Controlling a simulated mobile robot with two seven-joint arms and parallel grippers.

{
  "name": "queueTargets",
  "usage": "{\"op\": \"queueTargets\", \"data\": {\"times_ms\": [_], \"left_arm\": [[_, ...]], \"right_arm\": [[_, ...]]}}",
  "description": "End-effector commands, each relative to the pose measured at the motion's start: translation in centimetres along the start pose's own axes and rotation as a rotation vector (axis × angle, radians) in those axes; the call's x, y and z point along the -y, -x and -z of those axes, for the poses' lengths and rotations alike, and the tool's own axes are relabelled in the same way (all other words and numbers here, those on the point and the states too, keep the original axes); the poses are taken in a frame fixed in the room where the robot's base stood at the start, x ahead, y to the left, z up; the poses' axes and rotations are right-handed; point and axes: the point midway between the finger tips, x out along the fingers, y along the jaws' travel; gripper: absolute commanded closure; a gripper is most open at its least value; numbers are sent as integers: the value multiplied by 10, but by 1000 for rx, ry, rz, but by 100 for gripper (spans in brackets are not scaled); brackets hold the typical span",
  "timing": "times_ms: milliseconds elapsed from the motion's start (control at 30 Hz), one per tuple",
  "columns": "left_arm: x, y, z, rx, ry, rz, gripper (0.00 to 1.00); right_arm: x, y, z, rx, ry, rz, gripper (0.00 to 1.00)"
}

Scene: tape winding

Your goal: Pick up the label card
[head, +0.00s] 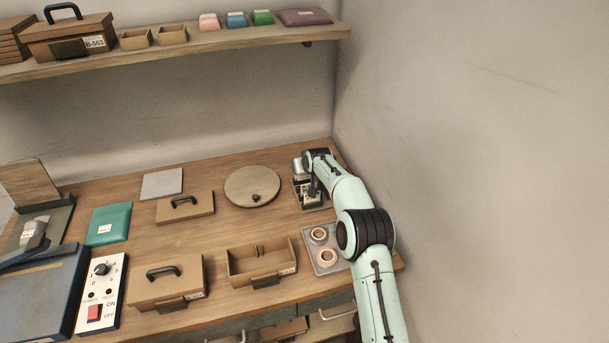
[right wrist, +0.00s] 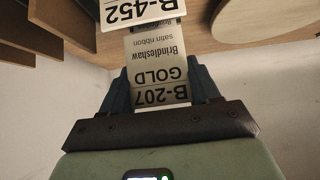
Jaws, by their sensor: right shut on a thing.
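My right gripper (head: 311,188) is over a small dark card holder (head: 322,207) at the back right of the table. In the right wrist view the gripper (right wrist: 162,88) is shut on a label card (right wrist: 160,72), between its two dark fingers. The card reads B-207, GOLD, Brindleshaw satin ribbon, and appears upside down. Another white card (right wrist: 142,10), marked B-452, shows just beyond it, seeming to overlap its far end. I cannot tell whether the held card is clear of the holder. My left gripper is not in view.
A round wooden lid (head: 252,187) lies left of the holder. A grey tray (head: 311,243) with two rings is in front. An open box (head: 262,267), a lidded box (head: 167,283) and a control panel (head: 100,290) stand further left. A wall rises close on the right.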

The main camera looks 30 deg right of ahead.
Motion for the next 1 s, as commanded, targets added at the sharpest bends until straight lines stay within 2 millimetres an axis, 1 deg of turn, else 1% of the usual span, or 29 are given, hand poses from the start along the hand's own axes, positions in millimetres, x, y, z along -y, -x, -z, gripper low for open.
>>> {"op": "queueTargets", "data": {"times_ms": [33,300,500,700,1000], "left_arm": [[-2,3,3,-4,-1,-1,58],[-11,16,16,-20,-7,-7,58],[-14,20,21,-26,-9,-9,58],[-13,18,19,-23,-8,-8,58],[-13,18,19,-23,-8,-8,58]], "right_arm": [[0,11,14,-7,-1,0,67],[0,59,62,-9,-1,0,67],[0,87,88,-6,0,-1,67],[0,100,100,-1,0,0,67],[0,103,104,0,0,0,67]]}}
